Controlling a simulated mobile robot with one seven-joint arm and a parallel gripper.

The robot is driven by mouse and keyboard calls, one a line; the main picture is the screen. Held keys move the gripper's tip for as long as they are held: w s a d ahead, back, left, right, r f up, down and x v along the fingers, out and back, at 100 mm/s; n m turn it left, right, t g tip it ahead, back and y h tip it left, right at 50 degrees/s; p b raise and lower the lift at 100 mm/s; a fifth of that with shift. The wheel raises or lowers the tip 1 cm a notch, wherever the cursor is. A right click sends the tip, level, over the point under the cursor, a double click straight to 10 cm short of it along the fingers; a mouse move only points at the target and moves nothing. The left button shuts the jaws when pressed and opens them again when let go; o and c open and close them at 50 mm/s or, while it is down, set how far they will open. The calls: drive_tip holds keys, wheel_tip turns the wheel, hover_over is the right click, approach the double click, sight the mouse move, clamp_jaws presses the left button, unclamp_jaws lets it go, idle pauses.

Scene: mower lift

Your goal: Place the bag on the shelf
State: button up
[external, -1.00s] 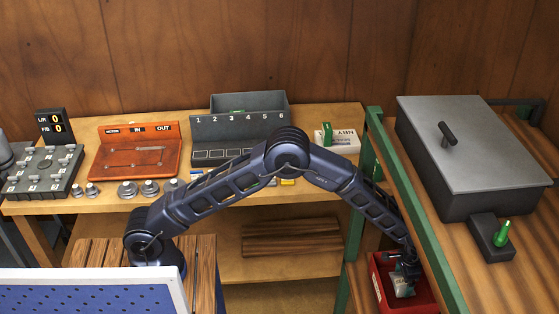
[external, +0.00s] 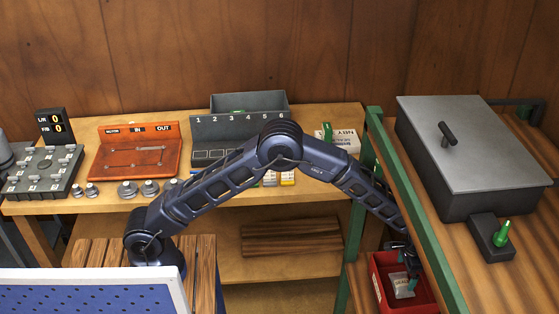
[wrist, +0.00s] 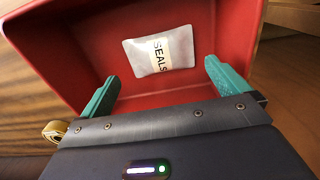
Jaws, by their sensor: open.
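The bag (wrist: 163,50) is a small clear-grey pouch with a "SEALS" label. It lies inside a red bin (wrist: 92,68), and the bag also shows in the external view (external: 403,286). The red bin (external: 380,291) sits at the lower right, on the lower shelf (external: 358,290) of the green-framed rack. My gripper (wrist: 160,88) is open, its two teal fingers apart at the near side of the bin. The bag lies beyond the fingertips, with nothing between the fingers.
The rack's green rail (external: 412,205) runs close by the bin. A grey lidded box (external: 470,150) and a green-handled switch (external: 501,235) stand on the rack's top. A wooden bench (external: 330,190) behind holds an orange board (external: 135,155) and a numbered grey rack (external: 240,130).

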sight(402, 283)
wheel_tip(402, 283, up, 8)
drive_tip(key=shift+f, duration=0.1)
idle(0.5)
